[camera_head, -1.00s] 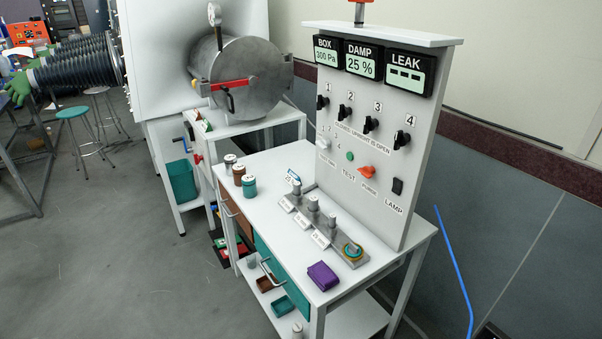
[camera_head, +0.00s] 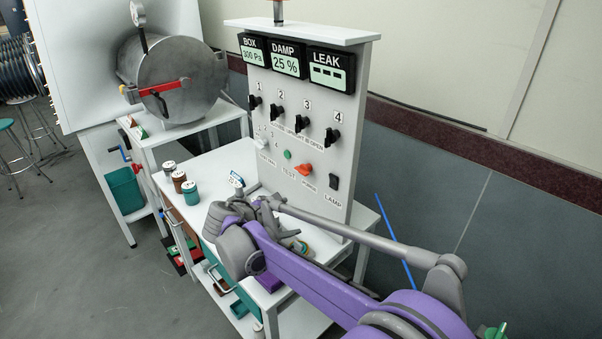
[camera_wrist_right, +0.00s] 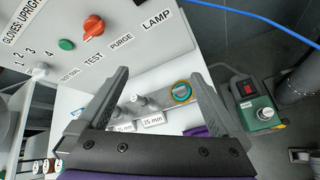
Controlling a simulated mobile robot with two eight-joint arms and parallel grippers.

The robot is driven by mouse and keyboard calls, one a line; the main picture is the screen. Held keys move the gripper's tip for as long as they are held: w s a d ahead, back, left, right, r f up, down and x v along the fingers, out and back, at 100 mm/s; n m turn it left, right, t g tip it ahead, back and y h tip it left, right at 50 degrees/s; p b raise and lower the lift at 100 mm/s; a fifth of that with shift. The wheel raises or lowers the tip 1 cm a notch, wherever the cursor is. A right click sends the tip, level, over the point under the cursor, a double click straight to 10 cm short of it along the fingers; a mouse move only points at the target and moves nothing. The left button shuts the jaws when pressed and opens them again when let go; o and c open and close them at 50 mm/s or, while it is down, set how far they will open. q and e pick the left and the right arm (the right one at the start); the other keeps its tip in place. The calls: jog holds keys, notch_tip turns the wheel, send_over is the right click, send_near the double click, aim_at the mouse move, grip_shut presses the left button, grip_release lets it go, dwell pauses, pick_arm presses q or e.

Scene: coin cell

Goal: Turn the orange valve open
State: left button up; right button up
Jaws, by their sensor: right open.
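The orange valve (camera_head: 304,169) is a small knob low on the upright grey panel (camera_head: 268,105), beside the green button and near the PURGE label. In the right wrist view the orange valve (camera_wrist_right: 93,26) is at the upper left, beyond my fingers and apart from them. My right gripper (camera_head: 262,200) is over the white bench, in front of and below the valve. Its two fingers (camera_wrist_right: 158,72) are spread with nothing held between them. My right arm hides part of the bench top. My left gripper is not in view.
Black switches (camera_head: 307,124) sit above the valve, with a green button (camera_wrist_right: 66,44) beside it. Several small jars (camera_head: 190,190) stand on the bench's left. A metal block with posts and a teal-and-orange ring (camera_wrist_right: 181,91) lies below the fingers. A steel drum (camera_head: 180,80) stands left.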

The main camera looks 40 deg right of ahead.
aim_at(299, 171)
jog(key=w+d+r+n+g+h+b, duration=0.1)
jog(key=w+d+n+h, duration=0.1)
jog(key=w+n+h, duration=0.3)
jog(key=w+d+n+h, duration=0.1)
jog(key=w+d+h, duration=0.15)
jog(key=w, duration=0.45)
jog(key=shift+y, duration=0.25)
jog(key=d, duration=0.3)
jog(key=d+p, duration=0.1)
jog(key=d, duration=0.6)
jog(key=shift+w+d+r, duration=0.25)
jog(key=shift+w+d, duration=0.05)
jog(key=shift+d, duration=0.1)
jog(key=shift+c, duration=0.2)
jog(key=c, duration=1.3)
jog(key=shift+c, duration=0.2)
